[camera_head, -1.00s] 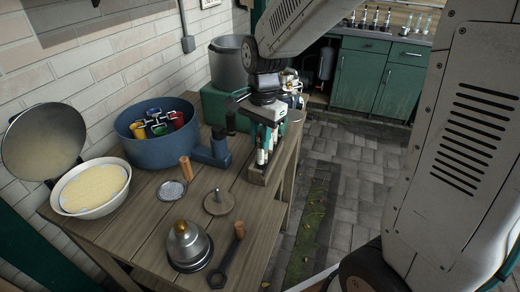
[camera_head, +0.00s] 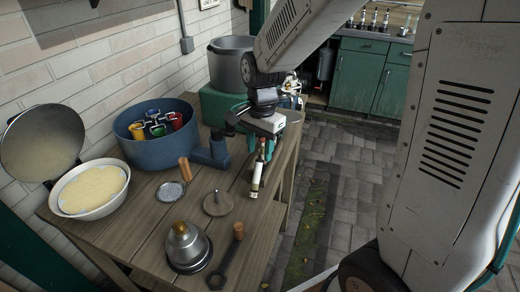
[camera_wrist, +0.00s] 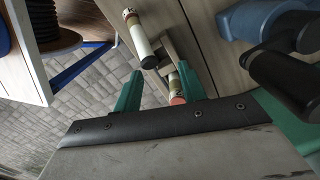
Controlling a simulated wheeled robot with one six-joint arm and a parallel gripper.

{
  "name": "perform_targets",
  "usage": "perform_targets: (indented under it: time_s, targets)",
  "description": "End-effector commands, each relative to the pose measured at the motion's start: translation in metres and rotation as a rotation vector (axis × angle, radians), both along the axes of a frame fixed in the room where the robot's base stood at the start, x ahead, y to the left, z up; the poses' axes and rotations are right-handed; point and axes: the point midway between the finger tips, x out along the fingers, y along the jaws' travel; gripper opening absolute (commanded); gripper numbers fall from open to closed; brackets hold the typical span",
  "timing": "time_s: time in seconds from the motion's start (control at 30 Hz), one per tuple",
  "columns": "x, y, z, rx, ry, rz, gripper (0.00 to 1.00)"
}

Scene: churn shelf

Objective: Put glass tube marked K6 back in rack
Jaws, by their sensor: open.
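My gripper (camera_head: 262,152) is at the right edge of the wooden table. In the wrist view its two green fingers (camera_wrist: 157,92) stand apart. A pale glass tube with a red-and-tan end (camera_wrist: 139,40) slants out beyond the fingers; it also shows in the head view (camera_head: 257,176). A second tube with a pinkish-red end (camera_wrist: 177,92) shows between the fingertips, near the right one; I cannot tell whether it touches. The wooden rack (camera_wrist: 180,45) is mostly hidden behind the tubes. The marks are too small to read, so I cannot tell which tube is K6.
On the table (camera_head: 140,222) are a blue pot (camera_head: 150,152) with coloured cups, a white bowl (camera_head: 90,188), a metal bell-shaped piece (camera_head: 187,247) and a wooden-handled tool (camera_head: 228,262). A grey drum (camera_head: 228,66) stands behind. Paved floor is open to the right.

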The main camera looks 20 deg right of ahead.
Motion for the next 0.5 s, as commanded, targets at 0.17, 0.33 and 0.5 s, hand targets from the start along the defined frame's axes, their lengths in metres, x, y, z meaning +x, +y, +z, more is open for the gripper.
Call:
perform_targets:
  time_s: [0.17,0.33,0.5]
  targets:
    - [0.002,-0.002,0.036,0.000,-0.008,0.000,0.41]
    - [0.003,-0.005,0.073,-0.001,-0.007,-0.001,0.41]
    - [0.004,-0.006,0.099,0.000,-0.006,-0.001,0.41]
